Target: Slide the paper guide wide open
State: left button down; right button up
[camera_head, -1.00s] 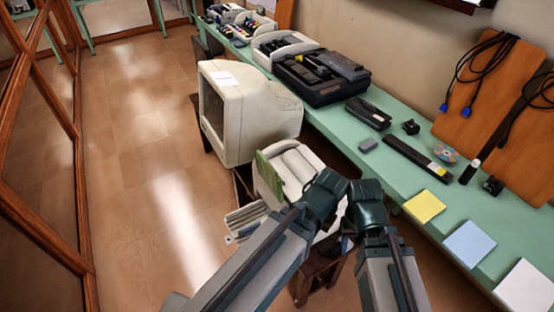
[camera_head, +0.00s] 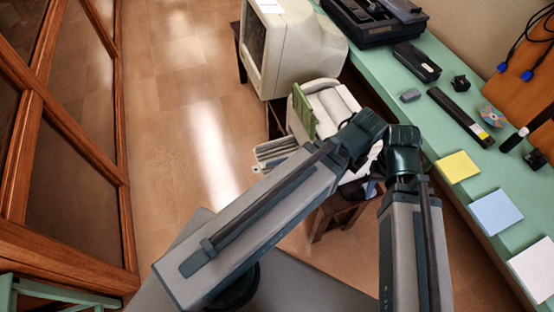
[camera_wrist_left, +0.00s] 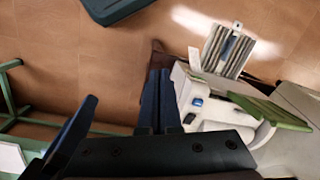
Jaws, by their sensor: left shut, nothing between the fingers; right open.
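A white printer (camera_head: 338,100) stands on a small wooden stool, with a green upright panel (camera_head: 303,110) on its left side and a grey slatted tray (camera_head: 274,152) sticking out low at its front. The left wrist view also shows the green panel (camera_wrist_left: 268,111), the slatted tray (camera_wrist_left: 222,50) and a blue button (camera_wrist_left: 197,102). I cannot tell which part is the paper guide. My left gripper (camera_wrist_left: 164,100) is shut and empty, left of the printer body in that view. My right gripper (camera_head: 372,188) is open, mostly hidden under the wrists beside the printer.
A beige monitor (camera_head: 290,45) stands behind the printer. The green bench (camera_head: 450,130) along the right carries a black battery-like bar (camera_head: 460,117), a disc and yellow (camera_head: 458,167), blue and white pads. Glass panels in wooden frames line the left; the tiled floor between is clear.

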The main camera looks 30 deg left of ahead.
dwell(0.3)
pick_arm(q)
jog(key=c, duration=1.5)
grip_release()
jog(key=o, duration=0.5)
jog(key=shift+m, duration=0.3)
jog(key=w+a+f+b, duration=0.2)
jog(key=f+b, duration=0.1)
jog(key=w+f+b, duration=0.2)
jog(key=shift+a, duration=0.4)
jog(key=shift+o, duration=0.2)
jog(key=m+h+b, duration=0.1)
jog(key=m+b, duration=0.3)
jog(key=b, duration=1.5)
send_over(277, 161)
notch_tip(277, 161, down, 19)
jog(key=shift+w+a+r, duration=0.1)
jog(key=shift+w, duration=0.15)
notch_tip(277, 161, down, 14)
jog(key=b, duration=1.3)
jog(key=shift+r, duration=0.1)
